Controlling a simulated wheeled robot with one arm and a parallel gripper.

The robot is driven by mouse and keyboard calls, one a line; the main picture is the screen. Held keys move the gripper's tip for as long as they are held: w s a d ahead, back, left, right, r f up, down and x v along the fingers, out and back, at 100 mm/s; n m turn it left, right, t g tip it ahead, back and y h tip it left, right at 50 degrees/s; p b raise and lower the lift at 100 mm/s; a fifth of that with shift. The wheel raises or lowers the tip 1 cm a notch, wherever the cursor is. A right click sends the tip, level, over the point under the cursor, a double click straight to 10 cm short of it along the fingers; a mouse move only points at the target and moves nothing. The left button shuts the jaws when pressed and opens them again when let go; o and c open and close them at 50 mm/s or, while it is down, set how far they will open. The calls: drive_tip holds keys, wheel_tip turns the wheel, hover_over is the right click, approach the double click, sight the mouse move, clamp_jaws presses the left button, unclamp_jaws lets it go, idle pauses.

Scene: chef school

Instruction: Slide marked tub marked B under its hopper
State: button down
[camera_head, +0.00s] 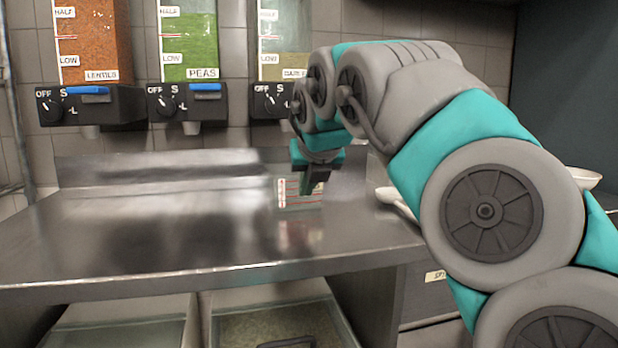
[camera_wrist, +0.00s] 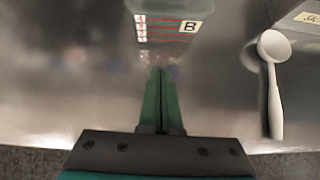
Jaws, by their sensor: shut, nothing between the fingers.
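The clear tub marked B (camera_wrist: 165,35) stands upright on the steel counter. Its red level lines and black B label show at the top of the wrist view. In the head view the tub (camera_head: 287,198) is partly hidden by my gripper (camera_head: 312,190). My gripper is shut and empty, its green fingertips (camera_wrist: 160,70) pointing at the tub's labelled side. I cannot tell whether they touch it. The third hopper (camera_head: 270,103), partly hidden by my arm, hangs on the wall behind and slightly left of the tub. Which hopper belongs to B does not show.
The lentils hopper (camera_head: 92,105) and the peas hopper (camera_head: 188,102) hang further left. The steel counter (camera_head: 130,235) is clear on the left. Bins (camera_head: 275,325) sit below the counter.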

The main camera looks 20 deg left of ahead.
sight(297, 202)
drive_tip(key=x, duration=0.5)
drive_tip(key=shift+w+a+f, duration=0.1)
drive_tip(key=shift+w+a, duration=0.1)
drive_tip(key=shift+w, duration=0.15)
drive_tip(key=shift+w+a+p, duration=0.25)
drive_tip(key=shift+w+a, duration=0.15)
drive_tip(key=shift+w, duration=0.3)
drive_tip(key=shift+w+a+p, duration=0.25)
drive_tip(key=shift+w+a, duration=0.2)
drive_tip(key=shift+w, duration=0.25)
